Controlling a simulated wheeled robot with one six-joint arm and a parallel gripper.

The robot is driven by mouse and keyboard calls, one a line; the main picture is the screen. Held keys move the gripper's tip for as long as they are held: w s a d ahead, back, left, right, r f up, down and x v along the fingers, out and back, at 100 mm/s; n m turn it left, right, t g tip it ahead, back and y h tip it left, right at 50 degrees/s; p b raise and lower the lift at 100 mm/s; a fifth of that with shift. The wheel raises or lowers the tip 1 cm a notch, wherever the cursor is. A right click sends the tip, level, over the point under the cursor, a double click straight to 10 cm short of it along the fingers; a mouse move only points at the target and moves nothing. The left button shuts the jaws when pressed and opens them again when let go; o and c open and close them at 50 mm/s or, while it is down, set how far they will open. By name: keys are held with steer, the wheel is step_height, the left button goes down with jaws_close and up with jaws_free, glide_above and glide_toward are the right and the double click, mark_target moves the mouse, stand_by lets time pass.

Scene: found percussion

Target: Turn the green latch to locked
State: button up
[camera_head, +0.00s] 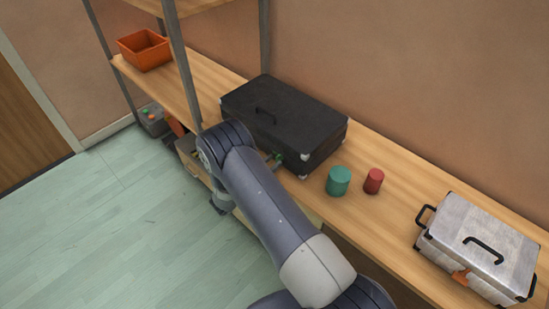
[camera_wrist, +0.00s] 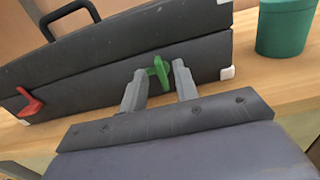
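A black case (camera_head: 290,112) lies on the wooden shelf. It fills the upper part of the wrist view (camera_wrist: 110,70). The green latch (camera_wrist: 158,70) is on its front face, towards the right end, and stands out from the seam. My gripper (camera_wrist: 159,68) is at the front of the case, its two grey fingers apart with the green latch between them. The latch appears nearer the left finger; I cannot tell whether they touch. In the head view the arm covers much of the gripper and the front of the case.
A red latch (camera_wrist: 29,103) is at the left of the case front. A green cylinder (camera_head: 339,181) and a smaller red one (camera_head: 373,181) stand to the right. Further right is a silver case (camera_head: 480,245). An orange bin (camera_head: 144,50) sits left, beyond a shelf post (camera_head: 181,65).

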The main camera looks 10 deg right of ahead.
steer(key=shift+x, duration=0.95)
jaws_close()
